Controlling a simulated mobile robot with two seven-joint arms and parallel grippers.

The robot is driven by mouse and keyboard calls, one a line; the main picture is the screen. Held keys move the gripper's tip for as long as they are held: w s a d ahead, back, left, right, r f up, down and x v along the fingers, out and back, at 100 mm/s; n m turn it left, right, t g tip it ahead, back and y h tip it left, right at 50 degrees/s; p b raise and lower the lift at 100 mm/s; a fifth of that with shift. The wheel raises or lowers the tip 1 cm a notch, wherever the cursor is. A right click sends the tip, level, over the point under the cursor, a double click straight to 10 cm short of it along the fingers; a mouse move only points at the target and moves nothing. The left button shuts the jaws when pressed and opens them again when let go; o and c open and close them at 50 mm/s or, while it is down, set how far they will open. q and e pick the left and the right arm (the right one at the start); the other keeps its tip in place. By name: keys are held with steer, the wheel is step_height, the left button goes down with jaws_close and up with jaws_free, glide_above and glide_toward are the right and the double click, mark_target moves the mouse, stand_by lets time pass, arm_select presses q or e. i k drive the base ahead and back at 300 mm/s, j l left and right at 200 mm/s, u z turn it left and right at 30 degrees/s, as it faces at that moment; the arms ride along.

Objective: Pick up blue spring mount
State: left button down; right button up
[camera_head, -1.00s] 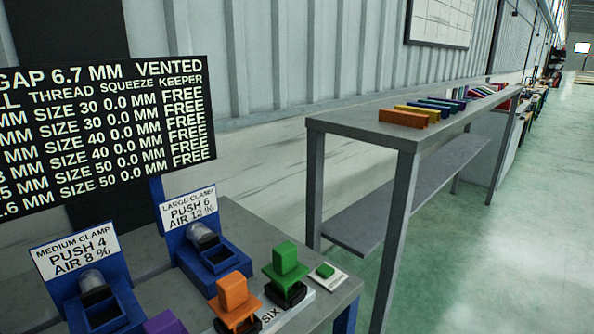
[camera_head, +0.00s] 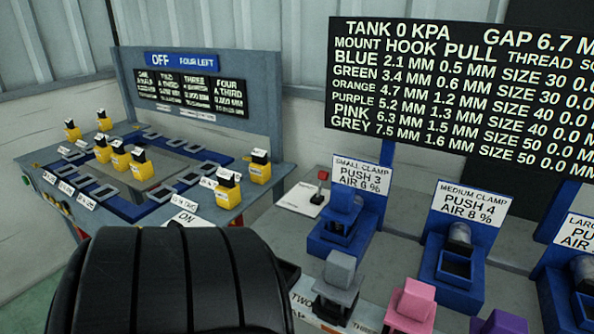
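A blue block (camera_head: 343,203), which looks like the blue spring mount, sits in the blue small clamp (camera_head: 325,245) under the "SMALL CLAMP PUSH 3" sign. Block and clamp share nearly the same blue, so I cannot tell how deep it sits or whether it is gripped. A grey mount (camera_head: 340,270), a pink mount (camera_head: 410,303) and a purple mount (camera_head: 500,323) stand in a row along the bench front. A black ribbed part, probably of my own arm, covers the lower left. Neither gripper shows.
The medium clamp (camera_head: 455,268) stands right of the small clamp, with the large clamp at the right edge. A red-knobbed lever (camera_head: 322,180) is left of the small clamp. A separate station with yellow blocks (camera_head: 140,165) and an "OFF" board (camera_head: 190,62) stands at left.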

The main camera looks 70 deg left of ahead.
mark_target(340, 212)
steer(key=j+u, duration=0.1)
steer(key=u, duration=1.8)
steer(key=i+j+z, duration=0.2)
steer(key=j, duration=0.3)
steer(key=j+z, duration=0.25)
steer(key=j, duration=0.2)
